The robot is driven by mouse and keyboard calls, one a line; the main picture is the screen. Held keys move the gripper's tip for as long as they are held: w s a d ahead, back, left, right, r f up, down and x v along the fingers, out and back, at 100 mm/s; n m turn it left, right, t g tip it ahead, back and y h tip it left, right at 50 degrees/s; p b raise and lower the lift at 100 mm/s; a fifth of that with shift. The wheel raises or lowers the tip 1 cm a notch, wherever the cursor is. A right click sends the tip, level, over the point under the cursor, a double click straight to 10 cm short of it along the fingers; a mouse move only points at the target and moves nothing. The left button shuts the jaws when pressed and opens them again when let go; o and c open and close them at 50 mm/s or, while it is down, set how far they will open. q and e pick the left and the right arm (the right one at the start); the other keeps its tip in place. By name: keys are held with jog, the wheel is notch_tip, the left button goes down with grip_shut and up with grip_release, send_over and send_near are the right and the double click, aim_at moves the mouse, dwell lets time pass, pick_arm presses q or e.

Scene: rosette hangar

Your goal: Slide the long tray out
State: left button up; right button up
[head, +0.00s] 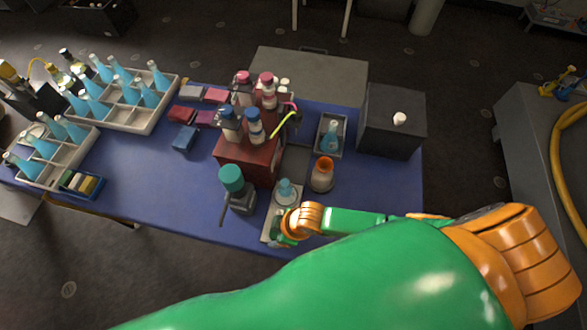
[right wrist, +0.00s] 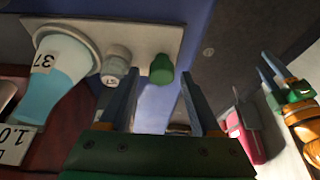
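The long tray is a narrow pale tray (head: 270,226) at the table's front edge, with a blue flask (head: 285,190) on it. In the right wrist view the tray (right wrist: 150,28) carries a blue flask marked 37 (right wrist: 62,65), a white-capped vial (right wrist: 116,62) and a green-capped vial (right wrist: 161,70). My right gripper (head: 284,228) is over the tray's near end in the head view, partly hidden. In the wrist view its fingers (right wrist: 157,88) are apart with nothing between them. My left gripper (right wrist: 270,68) shows at the right there, fingers apart; the head view does not show it.
A red-brown box (head: 246,158) holding bottles stands behind the tray. A teal-capped device (head: 240,200) is close to the left, and an orange-topped bottle (head: 322,174) close to the right. A dark grey box (head: 392,128) stands farther right. Blue table (head: 200,215) is bare left of the device.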

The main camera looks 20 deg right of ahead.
notch_tip(320, 180, up, 5)
jog(key=p, duration=0.5)
jog(key=shift+r, duration=1.05)
